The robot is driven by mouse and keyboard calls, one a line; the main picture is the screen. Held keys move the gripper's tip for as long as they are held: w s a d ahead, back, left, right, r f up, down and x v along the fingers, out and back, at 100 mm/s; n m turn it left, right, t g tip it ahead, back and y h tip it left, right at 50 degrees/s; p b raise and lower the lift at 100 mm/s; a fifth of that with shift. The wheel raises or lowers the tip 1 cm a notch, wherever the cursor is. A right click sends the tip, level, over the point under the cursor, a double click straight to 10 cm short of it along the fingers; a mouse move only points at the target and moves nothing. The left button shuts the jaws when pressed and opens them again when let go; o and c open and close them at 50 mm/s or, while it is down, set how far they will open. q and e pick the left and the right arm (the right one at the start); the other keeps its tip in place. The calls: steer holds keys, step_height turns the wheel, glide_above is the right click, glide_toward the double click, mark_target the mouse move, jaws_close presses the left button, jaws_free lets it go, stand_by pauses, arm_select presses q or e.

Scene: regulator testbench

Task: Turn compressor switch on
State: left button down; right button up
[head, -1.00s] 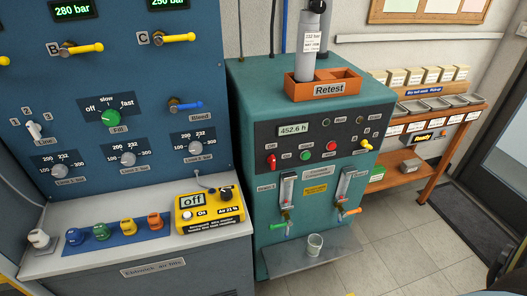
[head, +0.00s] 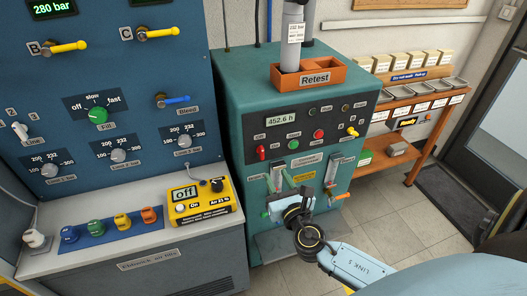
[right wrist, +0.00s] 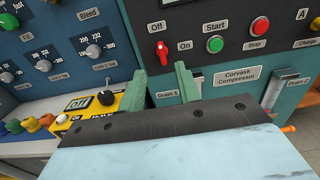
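The red compressor switch (head: 261,153) is on the dark panel of the green compressor cabinet. In the right wrist view the red switch (right wrist: 162,52) stands roughly upright, below the "Off" label and left of the "On" label. My right gripper (head: 287,190) is in front of the cabinet, below the panel. In the right wrist view its two green fingers (right wrist: 166,80) are apart with nothing between them, below the switch and not touching it. My left gripper is not in view.
A green start button (right wrist: 214,44) and red stop button (right wrist: 259,26) are right of the switch. The yellow analyser box (head: 202,200) stands on the bench at left. Drain valves are behind my right gripper. An orange "Retest" tray (head: 335,77) with a cylinder (head: 291,45) is on the cabinet.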

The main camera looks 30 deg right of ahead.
mark_target(263, 151)
steer(key=x, duration=1.2)
steer(key=shift+d+f, duration=0.1)
jaws_close()
